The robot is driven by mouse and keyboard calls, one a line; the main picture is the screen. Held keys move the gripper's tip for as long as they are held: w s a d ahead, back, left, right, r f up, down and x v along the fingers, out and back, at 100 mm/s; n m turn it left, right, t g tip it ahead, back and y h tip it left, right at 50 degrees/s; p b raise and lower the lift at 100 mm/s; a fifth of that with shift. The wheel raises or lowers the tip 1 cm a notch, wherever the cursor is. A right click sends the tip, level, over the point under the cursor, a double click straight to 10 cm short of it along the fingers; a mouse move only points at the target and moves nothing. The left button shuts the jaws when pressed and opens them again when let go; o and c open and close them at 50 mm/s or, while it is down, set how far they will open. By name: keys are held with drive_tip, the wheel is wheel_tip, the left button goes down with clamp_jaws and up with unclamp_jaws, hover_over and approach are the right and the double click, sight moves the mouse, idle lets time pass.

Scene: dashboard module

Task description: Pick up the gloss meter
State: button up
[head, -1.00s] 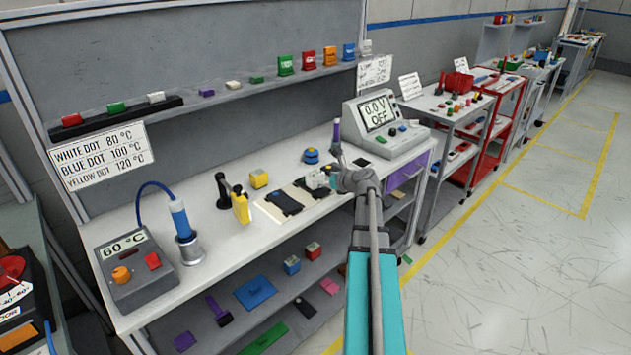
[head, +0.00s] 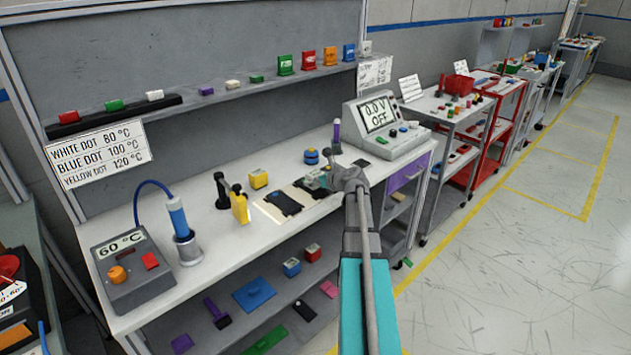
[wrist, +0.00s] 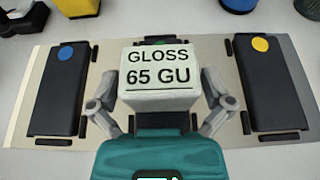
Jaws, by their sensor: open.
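The gloss meter (wrist: 158,98) is a pale box whose face reads "GLOSS 65 GU" in the wrist view. It stands over the light mat, between two dark panels. My gripper (wrist: 157,85) is open, with one grey finger on each side of the gloss meter. I cannot tell whether either finger touches it. In the head view my gripper (head: 328,178) is low over the bench, by the mat's right end, and the gloss meter (head: 313,181) shows only partly beside it.
One dark panel has a blue dot (wrist: 66,53), the other a yellow dot (wrist: 260,45). On the bench stand a yellow tool (head: 240,208), a yellow block (head: 259,179), a blue knob-like object (head: 311,157) and a grey meter (head: 385,128) reading "0.0 V OFF".

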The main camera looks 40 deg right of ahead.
drive_tip(key=c, duration=1.1)
drive_tip(key=shift+r, duration=0.1)
wheel_tip(320, 180, up, 3)
drive_tip(key=p, duration=0.3)
drive_tip(key=s+a+r+p, duration=0.7)
drive_tip(key=s+r+p, duration=0.2)
drive_tip(key=s, duration=0.3)
drive_tip(key=shift+a+r+p, duration=0.15)
drive_tip(key=shift+r+p, duration=0.25)
drive_tip(key=shift+p, duration=0.1)
